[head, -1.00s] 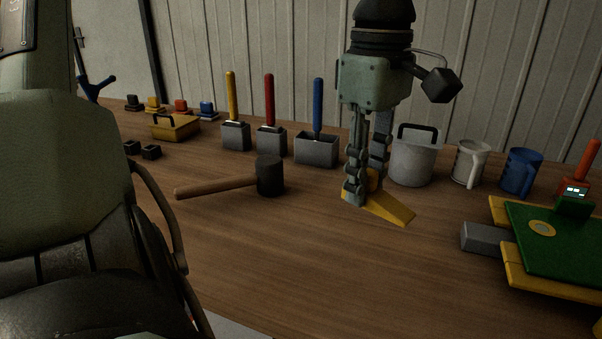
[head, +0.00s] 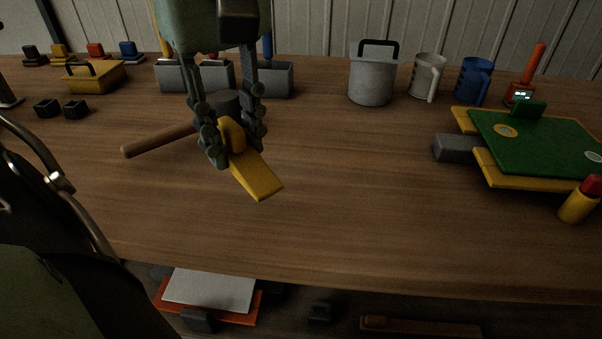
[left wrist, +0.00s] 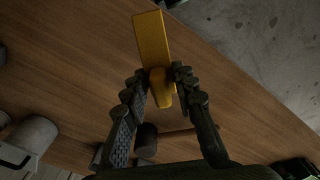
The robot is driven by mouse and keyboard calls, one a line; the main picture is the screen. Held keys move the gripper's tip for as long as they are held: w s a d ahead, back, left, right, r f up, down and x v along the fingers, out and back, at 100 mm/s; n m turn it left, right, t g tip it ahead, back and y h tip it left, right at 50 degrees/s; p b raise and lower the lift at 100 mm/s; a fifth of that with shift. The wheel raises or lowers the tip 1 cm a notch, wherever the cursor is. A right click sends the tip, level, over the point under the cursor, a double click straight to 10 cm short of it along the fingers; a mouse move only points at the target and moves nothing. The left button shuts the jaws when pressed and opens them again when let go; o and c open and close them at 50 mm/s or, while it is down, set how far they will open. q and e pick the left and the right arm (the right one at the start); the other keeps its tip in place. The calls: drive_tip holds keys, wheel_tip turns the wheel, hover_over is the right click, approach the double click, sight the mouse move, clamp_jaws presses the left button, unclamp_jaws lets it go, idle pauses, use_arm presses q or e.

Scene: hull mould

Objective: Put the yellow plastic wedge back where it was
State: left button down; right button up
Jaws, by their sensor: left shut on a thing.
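The yellow plastic wedge (head: 257,175) is held between the fingers of my left gripper (head: 232,150), above the wooden table. Its thin flat end points down and to the right in the head view. The fingers close around its raised knob. In the left wrist view the wedge (left wrist: 154,45) sticks out beyond the fingertips of the gripper (left wrist: 160,82), over the wood near the table edge. My right gripper is not in view.
A mallet (head: 160,140) lies behind the held wedge, its head partly hidden by my gripper. A grey lidded pot (head: 372,80) stands at the back. The middle front of the table (head: 350,200) is clear.

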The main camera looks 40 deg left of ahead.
use_arm(q)
hover_over(302, 183)
wheel_tip(302, 183, down, 6)
drive_tip(key=shift+f, duration=0.15)
wheel_tip(302, 183, down, 3)
drive_tip(key=shift+f, duration=0.5)
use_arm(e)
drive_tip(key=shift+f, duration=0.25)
use_arm(q)
drive_tip(key=shift+f, duration=0.1)
